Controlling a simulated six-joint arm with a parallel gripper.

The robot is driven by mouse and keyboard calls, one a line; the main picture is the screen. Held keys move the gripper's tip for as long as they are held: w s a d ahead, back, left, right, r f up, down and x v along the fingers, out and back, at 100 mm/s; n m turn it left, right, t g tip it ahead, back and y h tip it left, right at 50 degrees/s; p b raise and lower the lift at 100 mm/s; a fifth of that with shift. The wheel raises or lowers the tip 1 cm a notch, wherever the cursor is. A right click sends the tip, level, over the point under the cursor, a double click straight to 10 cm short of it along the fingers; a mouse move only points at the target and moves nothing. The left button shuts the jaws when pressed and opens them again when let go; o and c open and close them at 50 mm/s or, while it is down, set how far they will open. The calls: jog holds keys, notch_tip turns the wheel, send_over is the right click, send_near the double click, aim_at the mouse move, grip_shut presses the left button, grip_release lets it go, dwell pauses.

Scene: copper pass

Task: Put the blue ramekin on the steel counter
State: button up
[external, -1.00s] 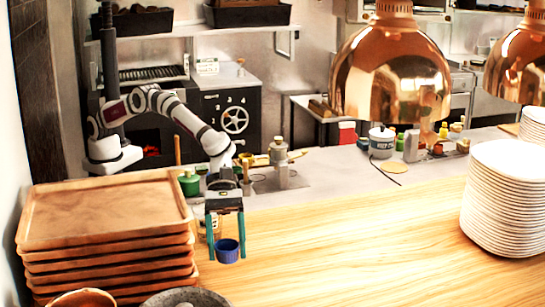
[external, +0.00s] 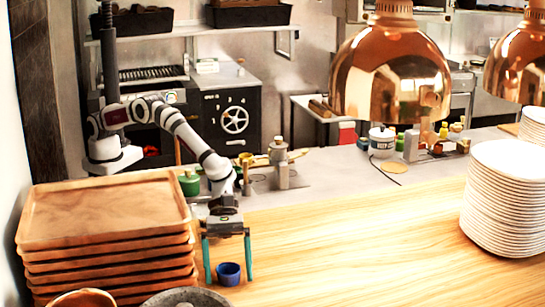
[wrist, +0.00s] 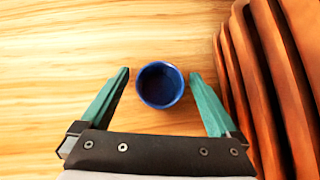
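The blue ramekin (external: 229,274) is upright on the pale wooden counter, right of the tray stack. The wrist view shows the ramekin (wrist: 160,85) from above, dark inside, between my fingers. My gripper (external: 229,281) points down with its two teal fingers open. In the wrist view my gripper (wrist: 160,73) has a gap on each side of the ramekin, so neither finger seems to touch it. The grey steel counter (external: 335,172) lies behind the wooden one, under several kitchen items.
A stack of wooden trays (external: 105,220) stands close left of my gripper. A grey stone bowl (external: 186,298) is at the front edge. Stacked white plates (external: 505,205) and hanging copper lamps (external: 392,75) are at right. The wooden counter's middle is clear.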

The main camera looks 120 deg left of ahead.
jog(key=a+v, duration=0.1)
jog(key=v, duration=1.5)
jog(key=s+a+r+m+g+y, duration=0.1)
jog(key=s+a+m, duration=0.3)
jog(key=s+m, duration=0.4)
jog(key=s+a+m+g+y, duration=0.2)
jog(key=s+a+m, duration=0.3)
jog(key=s, duration=0.9)
jog(key=s+a+r+m+g+y, duration=0.1)
jog(key=s+a+m+y, duration=0.2)
jog(key=s+m, duration=0.7)
jog(key=shift+s+a+r+m, duration=0.35)
jog(key=shift+s+a, duration=0.2)
jog(key=shift+a, duration=0.5)
jog(key=shift+o, duration=0.3)
jog(key=s+a+f+m+g+y, duration=0.1)
jog(key=s+a+f+m+y, duration=0.1)
jog(key=s+a+m, duration=0.4)
jog(key=s+m+y, duration=0.1)
jog(key=s, duration=0.2)
jog(key=shift+s, duration=0.25)
jog(key=shift+d+f, duration=0.1)
jog(key=shift+f, duration=0.05)
